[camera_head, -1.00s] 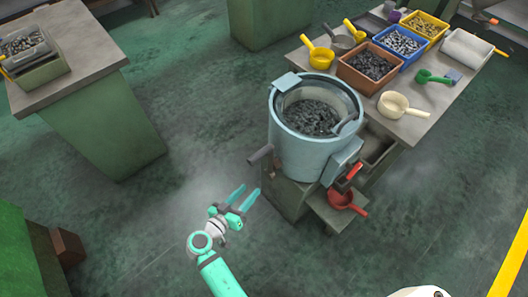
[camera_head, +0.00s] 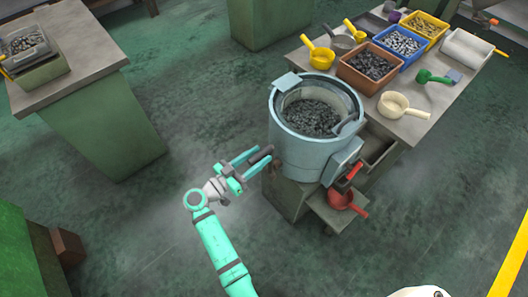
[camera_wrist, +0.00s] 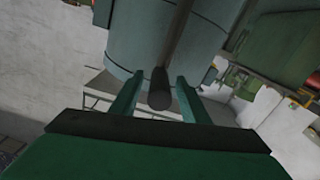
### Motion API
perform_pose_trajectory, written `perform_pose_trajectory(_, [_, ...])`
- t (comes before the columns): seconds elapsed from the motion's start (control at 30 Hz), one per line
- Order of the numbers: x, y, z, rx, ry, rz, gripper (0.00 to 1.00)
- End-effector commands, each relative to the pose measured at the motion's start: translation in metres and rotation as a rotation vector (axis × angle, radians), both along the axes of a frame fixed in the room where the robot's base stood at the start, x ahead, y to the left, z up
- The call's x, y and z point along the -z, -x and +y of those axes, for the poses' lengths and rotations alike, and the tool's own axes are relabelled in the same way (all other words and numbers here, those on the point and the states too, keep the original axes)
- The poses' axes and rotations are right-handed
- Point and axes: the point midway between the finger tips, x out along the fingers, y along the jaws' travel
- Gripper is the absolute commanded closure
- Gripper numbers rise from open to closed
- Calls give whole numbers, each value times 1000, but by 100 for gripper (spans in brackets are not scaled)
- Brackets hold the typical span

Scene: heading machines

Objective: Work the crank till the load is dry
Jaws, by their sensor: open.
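The spin drum (camera_head: 313,158) is a round light-blue tub on a grey stand, with a dark load of small metal parts (camera_head: 314,117) inside. Its crank handle (camera_head: 261,155) is a dark grip sticking out on the drum's left side. My gripper (camera_head: 251,157) is open at the handle, with its fingers reaching toward the drum. In the wrist view the crank handle (camera_wrist: 160,90) stands between my two open fingers (camera_wrist: 156,97), with gaps on both sides. Whether the load is wet or dry cannot be told.
The bench (camera_head: 420,117) behind the drum holds a brown bin (camera_head: 371,69), a blue bin (camera_head: 402,45), a yellow bin (camera_head: 426,27) and several scoops. A red scoop (camera_head: 339,199) lies on a low shelf at the drum's right.

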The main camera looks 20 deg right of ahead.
Motion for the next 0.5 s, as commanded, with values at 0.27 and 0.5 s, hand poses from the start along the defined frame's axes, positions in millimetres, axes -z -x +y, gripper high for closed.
perform_pose_trajectory(0.27, [0, -9, -26, 0, 0, 0, 58])
perform_pose_trajectory(0.5, [0, -11, -29, -1, 0, 0, 58])
